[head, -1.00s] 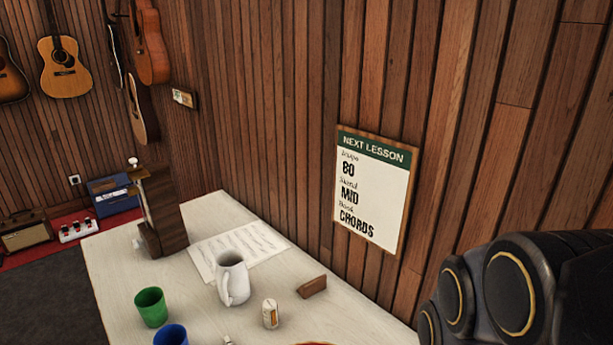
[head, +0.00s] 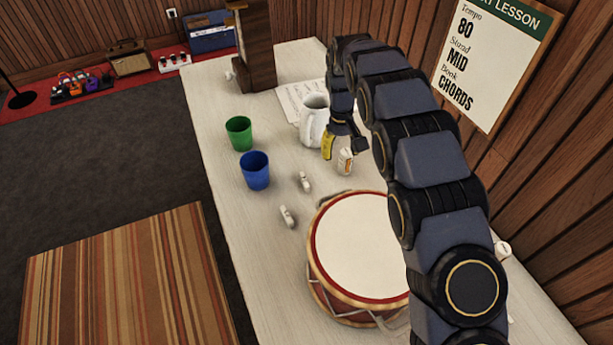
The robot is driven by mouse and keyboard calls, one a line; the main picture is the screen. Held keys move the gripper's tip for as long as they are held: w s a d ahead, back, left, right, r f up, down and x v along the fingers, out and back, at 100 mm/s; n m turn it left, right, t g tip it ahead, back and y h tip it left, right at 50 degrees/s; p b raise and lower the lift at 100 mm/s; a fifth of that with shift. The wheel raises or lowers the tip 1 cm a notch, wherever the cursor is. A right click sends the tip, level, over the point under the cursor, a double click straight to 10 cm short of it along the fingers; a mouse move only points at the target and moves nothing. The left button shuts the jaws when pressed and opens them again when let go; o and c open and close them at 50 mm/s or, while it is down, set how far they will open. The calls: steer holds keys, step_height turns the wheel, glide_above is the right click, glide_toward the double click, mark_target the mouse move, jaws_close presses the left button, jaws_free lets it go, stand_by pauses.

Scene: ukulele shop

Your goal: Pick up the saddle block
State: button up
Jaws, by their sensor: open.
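My gripper (head: 344,148) points down over the table beside the white pitcher (head: 313,122). Its fingers are apart, with a yellow face showing on the left one. I see nothing held between them. A small white can with a label (head: 345,161) stands just in front of the gripper in the picture. The brown wooden block that lay right of the can a second ago, which may be the saddle block, does not show now; my arm covers that part of the table. I cannot tell how close the gripper is to it.
A green cup (head: 239,133), a blue cup (head: 255,170) and two small pale pieces (head: 304,181) (head: 287,216) stand or lie left of the gripper. A drum (head: 360,250) fills the table's near part. The wooden wall bounds the right side.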

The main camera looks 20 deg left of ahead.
steer(key=n, duration=0.2)
glide_above(304, 179)
steer(key=shift+y, duration=0.4)
steer(key=f, duration=0.8)
steer(key=shift+s+d, duration=0.15)
steer(key=shift+s, duration=0.05)
step_height(304, 179, down, 2)
steer(key=shift+f, duration=0.25)
steer(key=shift+w+f, duration=0.2)
steer(key=shift+f, duration=2.25)
jaws_close()
